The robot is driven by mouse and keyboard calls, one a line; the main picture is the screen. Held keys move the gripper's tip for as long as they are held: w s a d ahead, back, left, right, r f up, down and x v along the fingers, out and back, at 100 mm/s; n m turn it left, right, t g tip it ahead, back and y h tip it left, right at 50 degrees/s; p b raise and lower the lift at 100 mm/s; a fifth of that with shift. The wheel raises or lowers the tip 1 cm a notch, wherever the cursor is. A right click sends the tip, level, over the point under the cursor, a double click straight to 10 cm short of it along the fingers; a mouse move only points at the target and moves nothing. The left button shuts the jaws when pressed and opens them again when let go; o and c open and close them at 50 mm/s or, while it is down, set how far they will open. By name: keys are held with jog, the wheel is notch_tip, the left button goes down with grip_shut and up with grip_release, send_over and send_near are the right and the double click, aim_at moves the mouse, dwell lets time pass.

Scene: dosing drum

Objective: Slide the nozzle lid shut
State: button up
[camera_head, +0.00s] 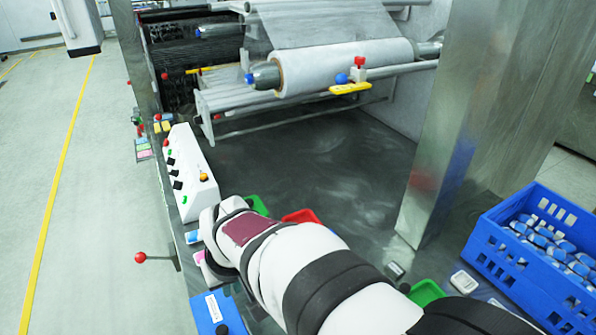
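I cannot make out the nozzle lid in this view. A large grey metal column (475,110) stands right of centre, but no lid shows clearly on it. My white arm with black bands reaches from the lower right to the left of centre. My gripper is hidden behind the arm's own links, so its fingers do not show.
A blue crate (492,262) of small bottles stands at the right. A white control box (188,172) with buttons is at the left of the dark table (300,165). A red-knobbed lever (140,257) sticks out left. A film roll (345,66) hangs at the back.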

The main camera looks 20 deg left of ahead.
jog(key=a, duration=0.2)
jog(key=a+f+n, duration=0.1)
jog(key=s+a+f+n, duration=0.1)
jog(key=a, duration=0.1)
jog(key=shift+s+a, duration=0.1)
jog(key=shift+a, duration=0.2)
grip_shut()
send_over(216, 323)
jog(key=w+a, duration=0.1)
jog(key=a, duration=0.1)
notch_tip(216, 323, down, 9)
jog(key=shift+w+f, duration=0.15)
jog(key=shift+s+d, duration=0.45)
jog(key=shift+d, duration=0.2)
jog(key=shift+s+d, duration=0.4)
jog(key=shift+d, duration=0.2)
jog(key=shift+s+d+f, duration=0.1)
jog(key=shift+s+d, duration=0.2)
jog(key=shift+d, duration=0.2)
jog(key=s+d, duration=0.7)
jog(key=shift+d, duration=0.25)
jog(key=shift+s, duration=0.1)
